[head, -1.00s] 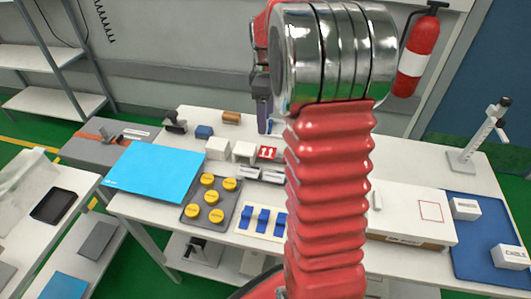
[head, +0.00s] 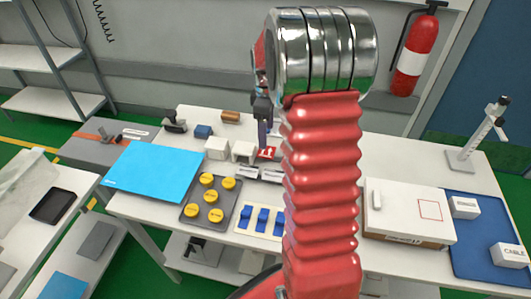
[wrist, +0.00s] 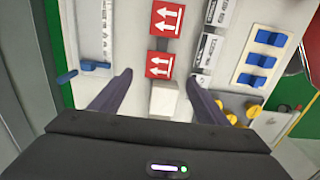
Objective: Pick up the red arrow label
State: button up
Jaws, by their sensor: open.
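Two red labels with white arrows show in the wrist view: a nearer one (wrist: 159,65) and a farther one (wrist: 167,18). My gripper (wrist: 160,76) is open, with a dark finger on each side of the nearer label's lower edge and nothing held. In the head view one red label (head: 268,154) lies on the white table, partly covered by my gripper's finger (head: 264,125). The other label is not visible there, and my arm hides part of the table. The gap between fingers and label cannot be told.
A white block (wrist: 164,99) sits between the fingers, close to the nearer label. Black-and-white labels (wrist: 206,50) lie to the right. Blue clips on a cream card (head: 261,219), a tray of yellow caps (head: 191,214) and a blue sheet (head: 153,171) lie around.

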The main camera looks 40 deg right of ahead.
aim_at(266, 151)
jog(key=shift+f, duration=0.95)
jog(key=shift+f, duration=2.6)
jog(key=shift+f, duration=0.25)
jog(key=shift+c, duration=0.2)
jog(key=c, duration=1.1)
